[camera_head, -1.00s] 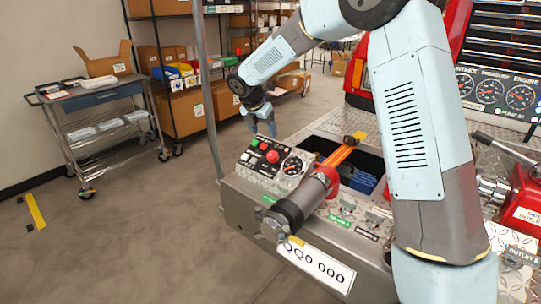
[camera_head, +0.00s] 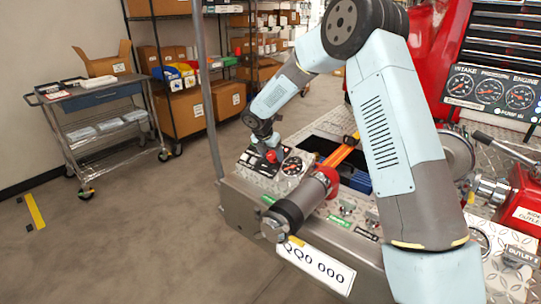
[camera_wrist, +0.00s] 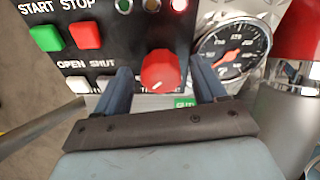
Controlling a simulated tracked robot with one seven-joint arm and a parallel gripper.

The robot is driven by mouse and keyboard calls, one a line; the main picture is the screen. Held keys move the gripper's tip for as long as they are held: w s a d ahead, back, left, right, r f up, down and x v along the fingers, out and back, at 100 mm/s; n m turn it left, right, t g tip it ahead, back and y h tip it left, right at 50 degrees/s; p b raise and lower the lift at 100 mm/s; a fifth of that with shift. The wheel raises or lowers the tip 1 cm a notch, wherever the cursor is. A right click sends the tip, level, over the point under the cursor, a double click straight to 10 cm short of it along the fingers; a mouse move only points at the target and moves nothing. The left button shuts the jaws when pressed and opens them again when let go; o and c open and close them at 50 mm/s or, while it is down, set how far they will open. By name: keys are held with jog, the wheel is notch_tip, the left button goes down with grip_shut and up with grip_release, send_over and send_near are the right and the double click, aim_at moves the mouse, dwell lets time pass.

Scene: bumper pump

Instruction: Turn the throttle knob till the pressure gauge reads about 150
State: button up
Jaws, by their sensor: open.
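The red throttle knob (camera_wrist: 160,70) sits on the black control panel (camera_wrist: 100,52), its label partly covered. My gripper (camera_wrist: 160,64) is open, one finger on each side of the knob, with gaps showing on both sides. In the head view my gripper (camera_head: 267,146) is down at the panel, partly hiding the red knob (camera_head: 271,156). The pressure gauge (camera_head: 489,91) is the middle dial of three on the upper right panel; its reading is too small to tell. Another dial (camera_wrist: 232,52) sits right of the knob.
A metal pipe fitting with a red collar (camera_head: 327,177) stands right of the panel. A cart (camera_head: 100,110) is far left.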

jog(key=shift+f, duration=0.15)
jog(key=c, duration=1.1)
